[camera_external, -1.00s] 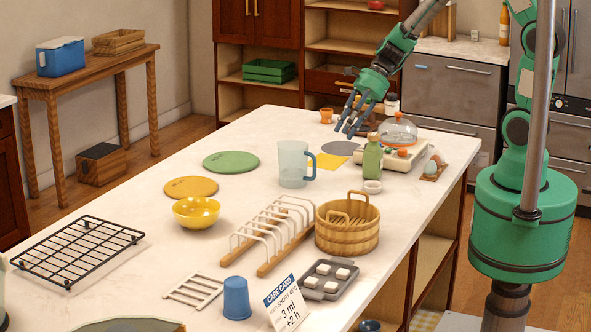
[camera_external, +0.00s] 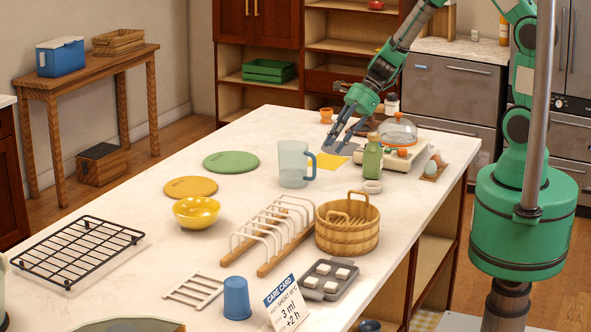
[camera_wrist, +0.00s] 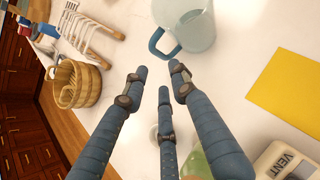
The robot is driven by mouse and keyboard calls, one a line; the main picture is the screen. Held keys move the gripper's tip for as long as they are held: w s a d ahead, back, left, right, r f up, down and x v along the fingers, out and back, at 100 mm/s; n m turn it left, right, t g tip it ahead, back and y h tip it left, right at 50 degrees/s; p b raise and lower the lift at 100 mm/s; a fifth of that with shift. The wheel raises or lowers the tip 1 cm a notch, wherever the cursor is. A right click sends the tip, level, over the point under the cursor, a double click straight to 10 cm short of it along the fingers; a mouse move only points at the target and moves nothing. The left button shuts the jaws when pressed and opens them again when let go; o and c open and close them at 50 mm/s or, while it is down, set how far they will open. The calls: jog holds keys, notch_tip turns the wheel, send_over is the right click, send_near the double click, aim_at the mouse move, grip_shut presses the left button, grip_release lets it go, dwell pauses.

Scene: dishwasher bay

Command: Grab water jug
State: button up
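The water jug (camera_external: 291,160) is a translucent pale blue-grey vessel with a blue handle, standing upright on the white counter. In the wrist view the jug (camera_wrist: 197,25) is at the top, its handle facing my fingers. My gripper (camera_external: 337,143) is above the counter to the right of the jug, pointing down toward its handle side. In the wrist view my gripper (camera_wrist: 158,77) has its three fingers apart with nothing between them. The fingertips are just short of the handle and look apart from it.
A green bottle (camera_external: 372,160) and an appliance with a glass dome (camera_external: 398,130) stand right of my gripper. A yellow sheet (camera_external: 331,166) lies beneath it. A wooden basket (camera_external: 347,237) and a white rack (camera_external: 273,232) are in front. Counter left of the jug is mostly clear.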

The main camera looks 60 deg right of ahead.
aim_at(315, 175)
jog(key=b+x, duration=0.1)
jog(key=x, duration=0.5)
jog(key=shift+a+f, duration=0.1)
jog(key=shift+f, duration=0.05)
jog(key=shift+b+x, duration=0.65)
jog(key=shift+x, duration=1.85)
jog(key=shift+s, duration=0.1)
grip_shut()
